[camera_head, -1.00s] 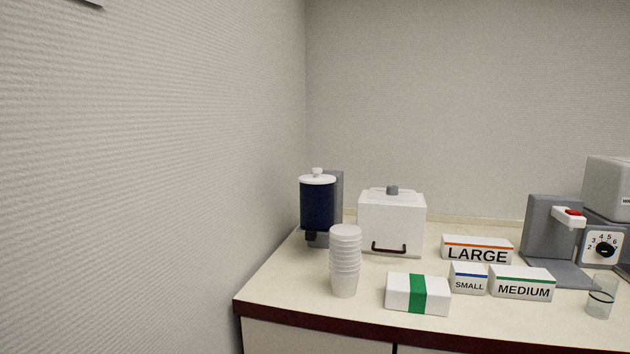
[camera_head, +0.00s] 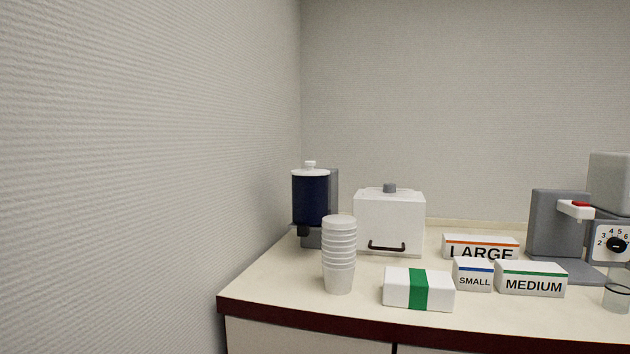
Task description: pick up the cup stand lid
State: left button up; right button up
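A white box (camera_head: 389,224) with a dark handle (camera_head: 387,246) on its front stands at the back of the counter. A grey knob (camera_head: 390,188) sits on its top. A dark blue canister (camera_head: 311,199) stands to its left, topped by a white lid (camera_head: 310,172) with a small white knob. A stack of white cups (camera_head: 339,255) stands upright in front of them. I cannot tell for sure which top is the cup stand lid. Neither of my grippers is in view.
A white box with a green band (camera_head: 399,289) lies near the front edge. Boxes marked LARGE (camera_head: 481,247), SMALL (camera_head: 474,275) and MEDIUM (camera_head: 530,279) stand to its right. A grey machine (camera_head: 558,223) and a clear cup (camera_head: 617,292) are at the right. A wall closes off the left.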

aim_at(310, 171)
jog(key=i+l+u, duration=0.45)
jog(key=l, duration=0.15)
jog(key=i+l+u, duration=0.2)
jog(key=l, duration=0.2)
